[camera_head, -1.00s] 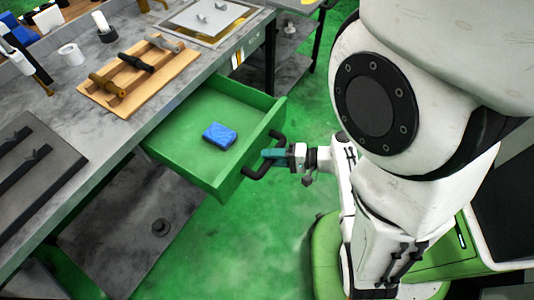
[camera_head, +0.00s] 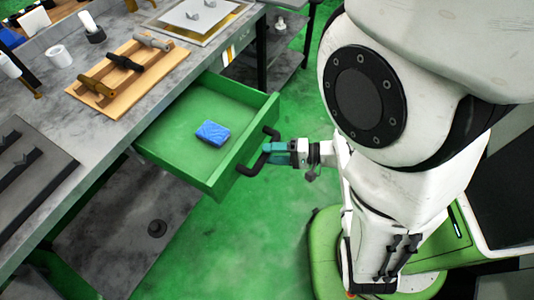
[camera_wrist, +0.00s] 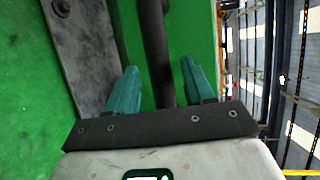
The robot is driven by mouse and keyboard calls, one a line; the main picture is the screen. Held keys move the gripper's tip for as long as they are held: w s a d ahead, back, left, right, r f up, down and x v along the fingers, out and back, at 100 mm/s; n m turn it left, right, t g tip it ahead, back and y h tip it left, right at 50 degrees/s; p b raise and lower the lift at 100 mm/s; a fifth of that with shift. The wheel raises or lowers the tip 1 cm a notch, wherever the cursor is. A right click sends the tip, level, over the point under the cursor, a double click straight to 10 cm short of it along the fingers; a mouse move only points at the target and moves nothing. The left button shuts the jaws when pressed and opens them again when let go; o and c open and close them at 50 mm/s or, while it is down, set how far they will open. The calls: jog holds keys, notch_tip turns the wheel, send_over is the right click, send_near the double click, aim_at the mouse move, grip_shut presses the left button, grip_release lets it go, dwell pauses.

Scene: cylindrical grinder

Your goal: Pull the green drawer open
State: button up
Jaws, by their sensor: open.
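The green drawer (camera_head: 205,177) stands pulled out from under the grey workbench, its inside showing. A blue block (camera_head: 213,133) lies in it. Its dark bar handle (camera_head: 252,166) is on the front face. My gripper (camera_head: 270,151) is at the handle with its teal fingers spread. In the wrist view, my gripper (camera_wrist: 160,75) has one finger on each side of the dark handle bar (camera_wrist: 156,50), with gaps visible on both sides. The green drawer front (camera_wrist: 187,25) is behind the bar.
The workbench (camera_head: 75,135) carries a wooden rack (camera_head: 125,80) with several dark tools, a white roll (camera_head: 59,56) and a dark plate (camera_head: 35,165). A lower shelf (camera_head: 140,215) is under the bench. Green floor is clear around the drawer front.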

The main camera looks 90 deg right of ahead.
jog(key=b+v, duration=0.1)
jog(key=v, duration=0.7)
jog(key=shift+s, duration=0.2)
dwell(0.3)
